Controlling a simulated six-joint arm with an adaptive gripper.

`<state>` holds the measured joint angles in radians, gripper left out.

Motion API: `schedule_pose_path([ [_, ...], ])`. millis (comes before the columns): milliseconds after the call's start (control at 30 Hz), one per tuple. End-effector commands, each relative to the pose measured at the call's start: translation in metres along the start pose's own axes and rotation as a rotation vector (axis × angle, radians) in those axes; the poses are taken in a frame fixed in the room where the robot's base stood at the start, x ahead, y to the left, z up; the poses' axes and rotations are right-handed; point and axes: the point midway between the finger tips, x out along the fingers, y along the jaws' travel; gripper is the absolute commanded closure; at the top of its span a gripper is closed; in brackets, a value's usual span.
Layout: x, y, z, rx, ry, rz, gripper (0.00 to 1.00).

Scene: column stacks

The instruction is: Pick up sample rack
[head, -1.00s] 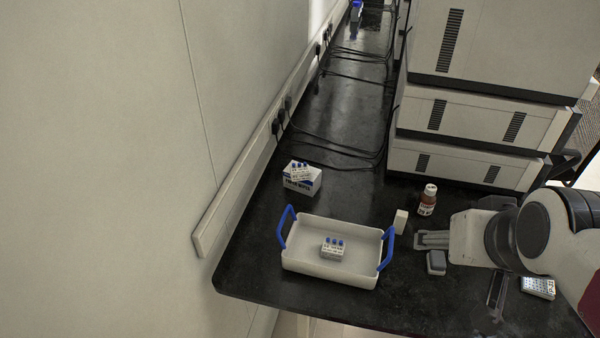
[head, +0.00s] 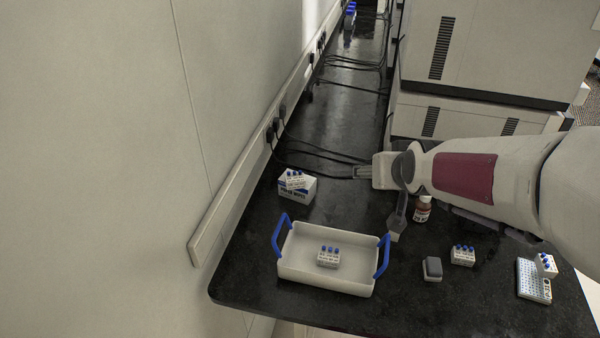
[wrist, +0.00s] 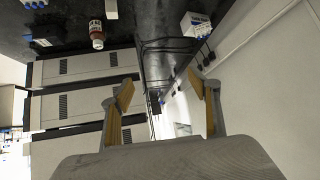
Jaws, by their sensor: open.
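Several small white sample racks with blue-capped tubes are in the head view. One (head: 328,258) sits inside the white tray (head: 325,285) with blue handles. Another (head: 295,181) sits on top of a white-and-blue box (head: 297,192) near the wall. A third (head: 463,256) stands on the right of the bench, and one more (head: 546,264) sits on a tube block (head: 533,281). My gripper (head: 362,172) is right of the box, apart from it. In the wrist view, my gripper (wrist: 161,90) has its fingers spread with nothing between them; the box (wrist: 195,27) shows at upper right.
A brown bottle (head: 422,210) stands below my arm. A grey block (head: 432,268) is right of the tray. Stacked instruments (head: 480,60) fill the back right. Black cables (head: 320,155) run along the wall. The front bench left of the tray is clear.

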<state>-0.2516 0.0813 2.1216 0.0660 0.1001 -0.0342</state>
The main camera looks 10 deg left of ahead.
Motion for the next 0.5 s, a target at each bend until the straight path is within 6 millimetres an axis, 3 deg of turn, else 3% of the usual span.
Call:
schedule_pose_path([
  [500, 0.108, -0.052, -0.019, -0.044, 0.111, -0.051, 0.39],
])
